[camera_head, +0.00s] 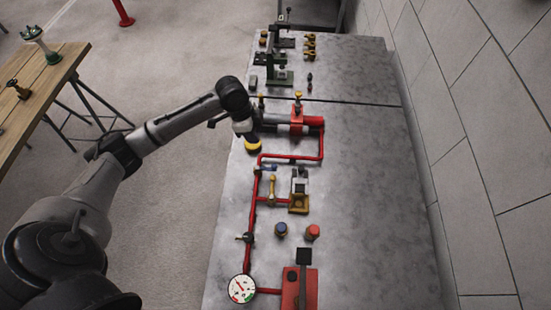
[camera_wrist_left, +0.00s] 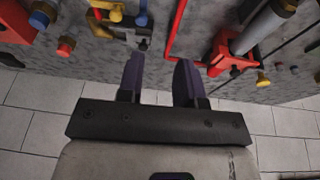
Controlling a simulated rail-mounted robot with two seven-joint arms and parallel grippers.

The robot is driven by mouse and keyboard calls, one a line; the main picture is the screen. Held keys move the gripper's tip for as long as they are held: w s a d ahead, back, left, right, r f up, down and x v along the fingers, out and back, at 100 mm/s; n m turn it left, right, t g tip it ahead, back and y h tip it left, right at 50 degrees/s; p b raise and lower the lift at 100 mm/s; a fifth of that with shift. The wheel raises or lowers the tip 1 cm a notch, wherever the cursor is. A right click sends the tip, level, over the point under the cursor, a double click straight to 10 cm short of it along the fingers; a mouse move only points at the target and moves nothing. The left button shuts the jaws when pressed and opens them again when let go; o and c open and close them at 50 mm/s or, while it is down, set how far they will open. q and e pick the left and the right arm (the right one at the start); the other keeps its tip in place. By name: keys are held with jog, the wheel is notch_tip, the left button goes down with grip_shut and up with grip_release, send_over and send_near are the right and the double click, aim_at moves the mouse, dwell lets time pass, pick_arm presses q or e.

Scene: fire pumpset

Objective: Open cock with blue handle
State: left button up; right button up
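The cock with the blue handle (camera_head: 266,168) sits on the red pipe (camera_head: 253,200), just beyond a yellow-handled valve (camera_head: 271,187) in the head view. A blue handle (camera_wrist_left: 142,12) shows at the top of the left wrist view, beyond the fingers. My left gripper (camera_wrist_left: 160,62) has its two dark fingers spread, with nothing between them. It is apart from the blue handle. In the head view my left arm reaches over the far-left part of the bench, and its fingertips are hard to make out. My right gripper is not in view.
The grey bench (camera_head: 370,200) carries a pressure gauge (camera_head: 242,289), a red cylinder (camera_head: 312,121), blue (camera_head: 281,230) and red (camera_head: 312,232) caps, and several vices at the far end. Its right side is clear beside the wall. A wooden table (camera_head: 45,85) stands at left.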

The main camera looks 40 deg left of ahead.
aim_at(274, 165)
pick_arm(q)
jog(key=d+f+m, duration=0.1)
jog(key=d+f, duration=0.1)
jog(key=f, duration=0.2)
jog(key=d+f+m+h, duration=0.1)
jog(key=d+f, duration=0.1)
jog(key=f, duration=0.2)
jog(key=d+f+m, duration=0.2)
jog(key=d+f, duration=0.1)
jog(key=f, duration=0.1)
jog(key=shift+w+f, duration=0.2)
jog(key=shift+w, duration=0.2)
grip_shut()
dwell(0.3)
